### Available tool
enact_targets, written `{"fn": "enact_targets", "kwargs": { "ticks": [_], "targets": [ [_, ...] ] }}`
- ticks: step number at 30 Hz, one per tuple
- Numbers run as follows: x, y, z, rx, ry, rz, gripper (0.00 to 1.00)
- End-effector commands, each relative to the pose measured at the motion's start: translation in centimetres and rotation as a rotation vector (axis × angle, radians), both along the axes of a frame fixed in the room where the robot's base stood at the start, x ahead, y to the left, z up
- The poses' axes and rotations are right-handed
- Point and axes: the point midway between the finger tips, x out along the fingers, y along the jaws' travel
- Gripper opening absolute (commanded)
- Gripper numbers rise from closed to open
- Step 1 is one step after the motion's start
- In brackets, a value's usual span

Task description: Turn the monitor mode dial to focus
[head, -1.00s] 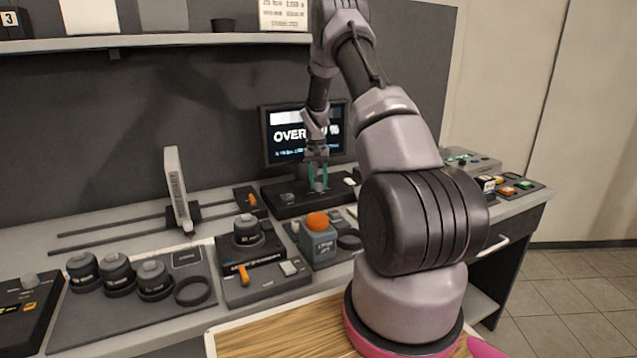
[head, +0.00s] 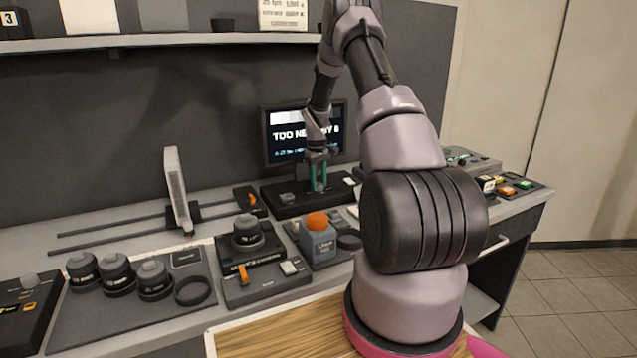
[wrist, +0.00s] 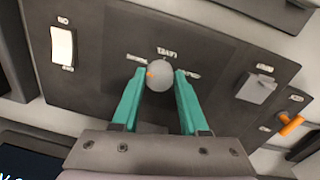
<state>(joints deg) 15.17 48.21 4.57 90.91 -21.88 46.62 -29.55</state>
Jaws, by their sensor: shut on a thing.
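The mode dial is a round grey knob (wrist: 158,77) with an orange mark on its left side, on the dark monitor base (wrist: 105,45). My gripper (wrist: 157,88) has its two teal fingers closed on the knob's sides. The labels around the knob are too blurred to read surely. In the head view my gripper (head: 318,186) points down onto the dial in front of the monitor (head: 285,152). The monitor's text is partly hidden by my arm; its start reads "TOO NE".
A white switch (wrist: 62,46) and a grey switch (wrist: 256,88) flank the dial on the base. An orange lever (wrist: 289,124) is farther right. In the head view a box with an orange button (head: 317,221) stands in front.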

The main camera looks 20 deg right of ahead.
Motion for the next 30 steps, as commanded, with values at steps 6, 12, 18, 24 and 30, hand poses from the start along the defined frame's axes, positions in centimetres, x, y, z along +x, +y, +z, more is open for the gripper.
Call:
{"fn": "enact_targets", "kwargs": {
  "ticks": [6,12,18,24,30],
  "targets": [
    [0.04,-0.02,0.07,-0.001,-0.002,0.025,0.0],
    [0.05,-0.01,0.07,-0.001,-0.002,0.027,0.0],
    [0.05,-0.03,0.06,-0.001,-0.002,0.026,0.63],
    [0.03,-0.02,0.04,0.0,-0.001,0.025,0.73],
    [0.04,0.0,0.36,-0.001,-0.002,0.025,0.73]
  ]
}}
